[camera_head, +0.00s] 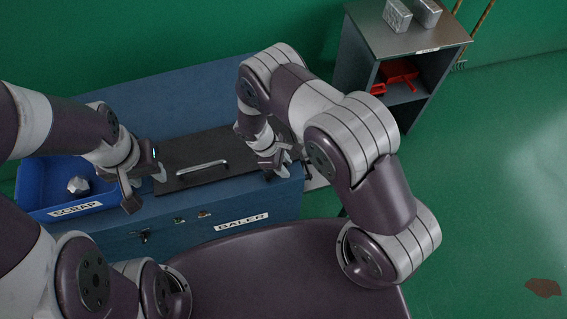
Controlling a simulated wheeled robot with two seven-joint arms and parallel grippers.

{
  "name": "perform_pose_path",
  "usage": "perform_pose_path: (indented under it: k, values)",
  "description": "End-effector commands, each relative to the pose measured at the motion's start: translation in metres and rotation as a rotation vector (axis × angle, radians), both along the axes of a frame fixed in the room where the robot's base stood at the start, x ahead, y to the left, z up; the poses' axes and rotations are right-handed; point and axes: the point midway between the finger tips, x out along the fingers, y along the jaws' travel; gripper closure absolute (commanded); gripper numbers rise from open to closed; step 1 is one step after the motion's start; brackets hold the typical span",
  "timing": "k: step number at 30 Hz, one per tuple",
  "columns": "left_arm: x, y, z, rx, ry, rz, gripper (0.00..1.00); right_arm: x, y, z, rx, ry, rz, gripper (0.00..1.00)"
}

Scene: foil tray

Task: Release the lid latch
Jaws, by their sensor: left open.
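The blue baler (188,232) stands ahead of me with a flat dark lid (225,150) on top, lying shut. A silver bar handle (203,171) runs across the lid. A small dark metal fitting (141,235), possibly the latch, is on the front face at left; its position is too small to tell. My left gripper (146,187) is open and empty over the lid's left front corner, above and apart from that fitting. My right gripper (276,171) is at the lid's right edge; its fingers are small and partly overlapped, and I cannot tell whether it touches the lid.
A blue scrap tray (35,196) with a crumpled foil lump (78,185) is left of the lid. A grey cabinet (400,40) at the back right carries metal blocks (397,15) and a red item (398,72) on its shelf. The green floor at right is clear except a brown patch (543,288).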

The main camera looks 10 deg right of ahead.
Motion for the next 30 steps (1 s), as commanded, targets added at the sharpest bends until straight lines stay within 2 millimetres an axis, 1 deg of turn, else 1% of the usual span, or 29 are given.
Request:
perform_pose_path:
  k: [5,9,10,12,17,18,19,27,30]
  values:
    - [0.000,0.000,-0.002,0.000,0.000,0.000,0.57,0.000,0.000,-0.001,0.000,-0.002,-0.009,1.00]
    - [0.000,0.000,-0.020,0.000,0.000,0.000,0.57,-0.004,0.000,-0.006,0.003,-0.005,-0.121,1.00]
    - [0.000,0.000,-0.022,0.000,0.000,0.000,0.57,-0.005,0.000,-0.004,0.003,-0.005,-0.147,1.00]
    - [0.000,0.000,-0.018,0.000,0.000,0.000,0.57,-0.006,0.001,0.000,0.003,-0.005,-0.161,0.99]
    - [0.000,0.000,-0.017,0.000,0.000,0.000,0.57,-0.006,0.001,0.000,0.003,-0.003,-0.159,1.00]
    - [0.000,0.000,-0.017,0.000,0.000,0.000,0.57,-0.007,0.000,0.000,0.003,-0.003,-0.159,0.59]
    - [0.000,0.000,-0.017,0.000,0.000,0.000,0.57,-0.007,0.000,0.000,0.003,-0.003,-0.159,0.56]
    - [0.000,0.000,-0.018,0.000,0.000,0.000,0.57,-0.007,0.000,0.001,0.001,-0.002,-0.157,0.56]
    - [0.000,0.000,-0.021,0.000,0.000,0.000,0.57,-0.005,0.002,0.005,0.002,-0.005,-0.158,0.56]
